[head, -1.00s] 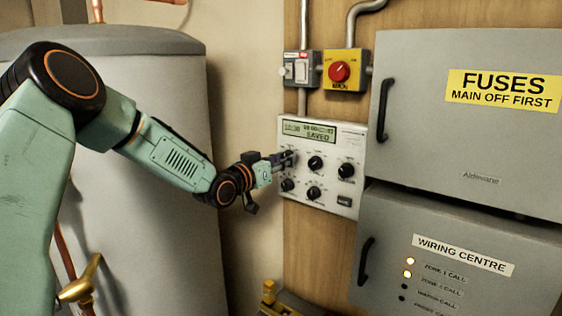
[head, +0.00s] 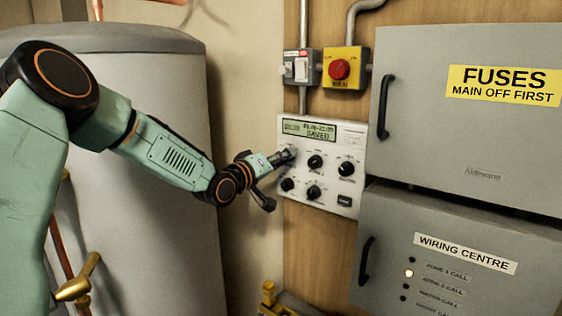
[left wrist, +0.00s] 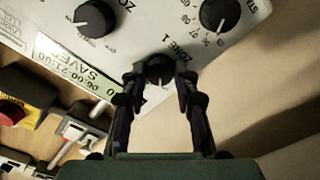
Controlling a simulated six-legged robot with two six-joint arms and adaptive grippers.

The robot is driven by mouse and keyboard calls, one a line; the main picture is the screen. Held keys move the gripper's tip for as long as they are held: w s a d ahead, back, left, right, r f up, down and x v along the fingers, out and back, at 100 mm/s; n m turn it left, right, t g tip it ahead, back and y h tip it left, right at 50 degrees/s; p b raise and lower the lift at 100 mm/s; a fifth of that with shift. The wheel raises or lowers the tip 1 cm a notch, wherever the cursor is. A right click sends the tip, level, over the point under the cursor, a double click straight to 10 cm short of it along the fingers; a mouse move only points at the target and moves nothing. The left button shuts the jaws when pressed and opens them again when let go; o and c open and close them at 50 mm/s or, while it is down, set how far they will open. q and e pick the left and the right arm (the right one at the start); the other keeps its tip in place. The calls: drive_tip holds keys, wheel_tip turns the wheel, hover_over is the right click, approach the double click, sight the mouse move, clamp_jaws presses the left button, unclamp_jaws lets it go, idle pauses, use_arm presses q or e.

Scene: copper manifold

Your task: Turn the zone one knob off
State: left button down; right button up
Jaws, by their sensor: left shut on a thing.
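The zone one knob (left wrist: 160,70) is a black dial labelled "ZONE 1" on the white controller panel (head: 325,205). In the left wrist view the two dark fingers of my left gripper (left wrist: 159,88) are closed on its sides. In the head view my left gripper (head: 284,158) reaches the upper left knob and covers most of it. The display (head: 309,131) above it reads "SAVED" on its lower line. On the wiring centre (head: 490,290), the zone 1 call light (head: 411,260) is dark. The light below it (head: 409,273) is lit. My right gripper is not in view.
Several other black knobs sit close by, one (head: 315,162) just right of the gripper. A red knob on a yellow box (head: 340,70) and a switch (head: 301,67) are above. The fuse cabinet (head: 470,120) stands right, a grey tank (head: 150,240) left.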

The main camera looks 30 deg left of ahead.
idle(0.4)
use_arm(q)
drive_tip(key=c, duration=1)
unclamp_jaws()
drive_tip(key=shift+s, duration=0.1)
drive_tip(key=s, duration=0.7)
drive_tip(key=shift+a, duration=0.3)
drive_tip(key=shift+s, duration=0.2)
